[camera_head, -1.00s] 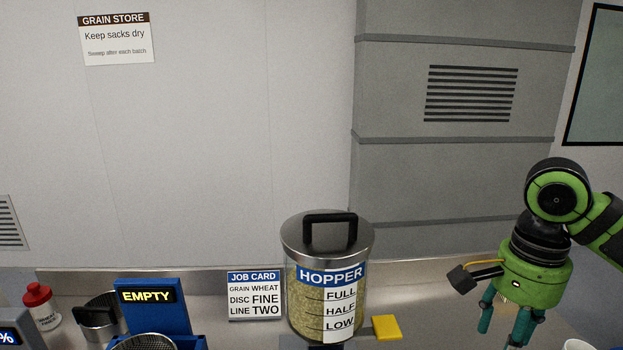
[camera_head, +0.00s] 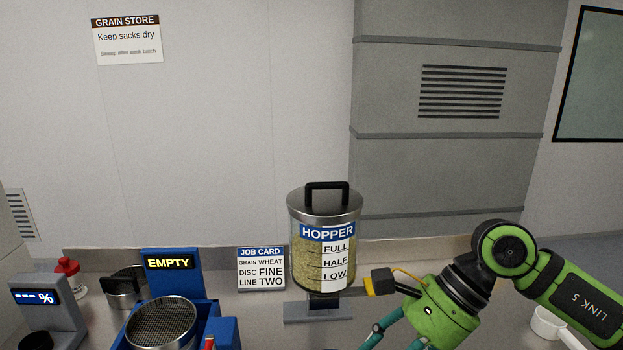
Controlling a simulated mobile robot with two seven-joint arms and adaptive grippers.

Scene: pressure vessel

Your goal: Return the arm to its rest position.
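My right arm comes in from the right. Its green gripper (camera_head: 395,340) points down and to the left over the counter, in front and to the right of the grain hopper (camera_head: 322,240). Its teal fingers stand apart, with no object seen between them; the tips are cut off by the bottom edge. My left gripper is not in view.
The hopper stands on a grey base (camera_head: 305,313). A white cup (camera_head: 548,322) is at right.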

